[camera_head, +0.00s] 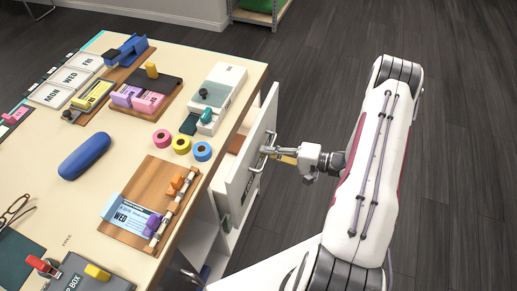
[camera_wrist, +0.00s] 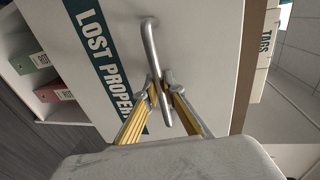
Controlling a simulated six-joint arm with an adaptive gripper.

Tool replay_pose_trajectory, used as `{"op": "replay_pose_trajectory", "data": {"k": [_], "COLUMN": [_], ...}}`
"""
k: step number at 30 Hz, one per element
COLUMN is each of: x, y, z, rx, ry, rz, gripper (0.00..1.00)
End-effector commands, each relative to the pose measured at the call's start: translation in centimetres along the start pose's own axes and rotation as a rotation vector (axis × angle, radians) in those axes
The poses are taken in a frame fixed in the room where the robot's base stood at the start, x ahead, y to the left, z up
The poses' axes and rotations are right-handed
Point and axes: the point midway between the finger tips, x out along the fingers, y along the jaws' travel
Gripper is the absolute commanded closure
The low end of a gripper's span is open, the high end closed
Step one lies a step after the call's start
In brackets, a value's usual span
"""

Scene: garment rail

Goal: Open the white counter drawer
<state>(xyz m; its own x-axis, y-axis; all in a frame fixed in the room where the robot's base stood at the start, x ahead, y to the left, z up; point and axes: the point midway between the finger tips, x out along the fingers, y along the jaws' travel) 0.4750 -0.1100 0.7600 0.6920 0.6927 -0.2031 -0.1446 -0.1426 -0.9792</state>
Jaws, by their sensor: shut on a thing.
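The white drawer front (camera_head: 236,187) stands out from the right side of the counter, with a gap behind it showing a brown interior. In the wrist view the white front (camera_wrist: 195,45) carries a dark band lettered "LOST PROPER…", the rest hidden by a finger. Its metal bar handle (camera_wrist: 150,45) also shows in the head view (camera_head: 263,152). My gripper (camera_head: 283,156) reaches the handle from the right. In the wrist view my gripper (camera_wrist: 164,94) has its yellow-lined fingers shut around the lower part of the bar.
The counter top (camera_head: 120,155) holds tape rolls (camera_head: 181,145), a blue case (camera_head: 84,156), a wooden board (camera_head: 165,174) and a white device (camera_head: 220,88). Shelves with green and red boxes (camera_wrist: 55,95) show left in the wrist view. Dark floor (camera_head: 460,160) is open at right.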

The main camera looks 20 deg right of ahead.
Motion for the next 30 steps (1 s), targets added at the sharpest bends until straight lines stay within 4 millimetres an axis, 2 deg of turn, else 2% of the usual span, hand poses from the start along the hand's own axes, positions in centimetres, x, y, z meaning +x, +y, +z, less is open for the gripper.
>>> {"op": "replay_pose_trajectory", "data": {"k": [1, 21, 30], "x": [-1.1, -14.3, -19.1], "y": [0.2, 3.0, 4.0], "z": [-0.1, -0.1, -0.1], "rx": [0.001, -0.002, 0.000], "ry": [0.006, 0.005, 0.004], "rz": [0.000, 0.001, 0.001], "gripper": [1.00, 1.00, 1.00]}}
